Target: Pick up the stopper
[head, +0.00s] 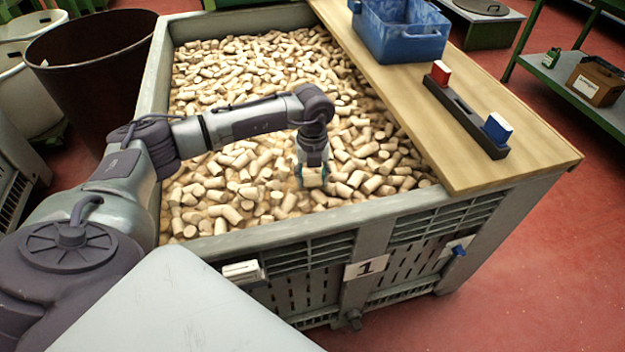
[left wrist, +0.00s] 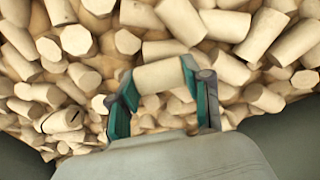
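My left gripper (head: 312,178) reaches down into the heap of cork stoppers (head: 255,60) near the front of the grey crate. In the left wrist view, one pale stopper (left wrist: 160,75) lies crosswise between the teal fingertips of the left gripper (left wrist: 158,82). The fingertips meet both its ends, so the gripper looks shut on it. Other stoppers lie close behind and below it. Whether it is clear of the heap is hard to tell. My right gripper is not in view.
The grey crate (head: 375,215) has raised walls around the heap. A wooden board (head: 470,130) covers its right side, carrying a blue bin (head: 400,45) and a dark holder (head: 465,118) with red and blue-white blocks. A dark barrel (head: 95,75) stands to the left.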

